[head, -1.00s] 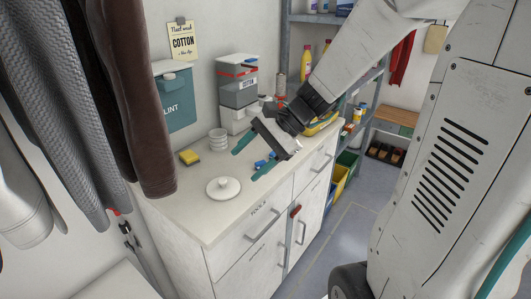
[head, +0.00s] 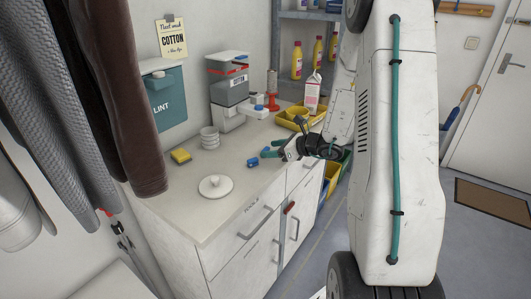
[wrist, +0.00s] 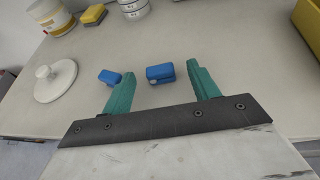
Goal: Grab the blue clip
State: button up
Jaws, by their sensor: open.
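Two small blue pieces lie on the white counter (head: 200,225). The larger one, which looks like a blue clip (wrist: 158,74), is ahead of and between my gripper's teal fingers in the wrist view; it also shows in the head view (head: 269,154). The smaller blue piece (wrist: 109,77) lies left of it, just outside the left finger, and shows in the head view (head: 252,162). My gripper (wrist: 161,71) is open and holds nothing. In the head view my gripper (head: 274,148) is low over the counter's right edge; whether it touches the counter is unclear.
A grey-and-white dispenser (head: 229,90) and a yellow tray (head: 292,118) are at the back. The counter's front is clear.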

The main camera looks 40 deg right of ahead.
aim_at(267, 149)
jog(key=x, duration=0.3)
jog(key=shift+w+a+f, duration=0.1)
jog(key=shift+a+f, duration=0.05)
jog(key=shift+c, duration=0.3)
jog(key=c, duration=1)
